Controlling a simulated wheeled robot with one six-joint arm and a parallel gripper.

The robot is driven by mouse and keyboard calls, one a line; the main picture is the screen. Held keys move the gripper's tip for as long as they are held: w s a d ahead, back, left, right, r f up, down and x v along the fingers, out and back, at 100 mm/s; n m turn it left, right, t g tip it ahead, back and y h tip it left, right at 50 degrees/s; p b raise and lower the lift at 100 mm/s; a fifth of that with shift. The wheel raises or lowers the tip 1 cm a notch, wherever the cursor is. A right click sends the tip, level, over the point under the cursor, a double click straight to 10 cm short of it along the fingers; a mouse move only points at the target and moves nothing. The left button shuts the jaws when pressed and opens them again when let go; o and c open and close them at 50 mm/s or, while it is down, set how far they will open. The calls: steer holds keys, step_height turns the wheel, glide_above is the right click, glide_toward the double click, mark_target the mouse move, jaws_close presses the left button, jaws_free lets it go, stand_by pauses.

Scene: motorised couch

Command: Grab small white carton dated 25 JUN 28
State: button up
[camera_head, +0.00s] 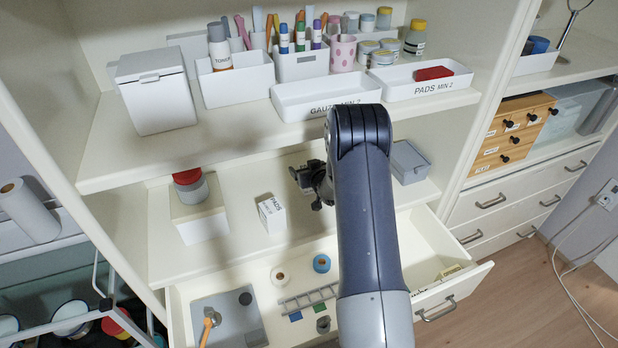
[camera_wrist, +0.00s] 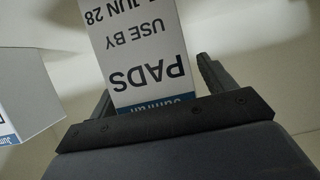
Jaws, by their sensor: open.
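A small white carton (camera_wrist: 138,50) fills the middle of the wrist view, upside down, with "PADS", "USE BY" and a blue band. Its date ends in "JUN 28"; the day is cut off at the top edge. My gripper (camera_wrist: 154,80) is open, with one finger on each side of this carton; contact is not clear. In the head view, my gripper (camera_head: 311,183) is over the lower shelf, partly behind my arm. A small white carton (camera_head: 271,214) stands left of it there. I cannot tell whether it is the carton between my fingers.
A second white carton (camera_wrist: 25,95) is at the left of the wrist view. The upper shelf (camera_head: 130,150) overhangs. An open drawer (camera_head: 440,290) is below.

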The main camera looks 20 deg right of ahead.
steer(key=shift+c, duration=0.5)
steer(key=c, duration=1)
steer(key=shift+o, duration=0.2)
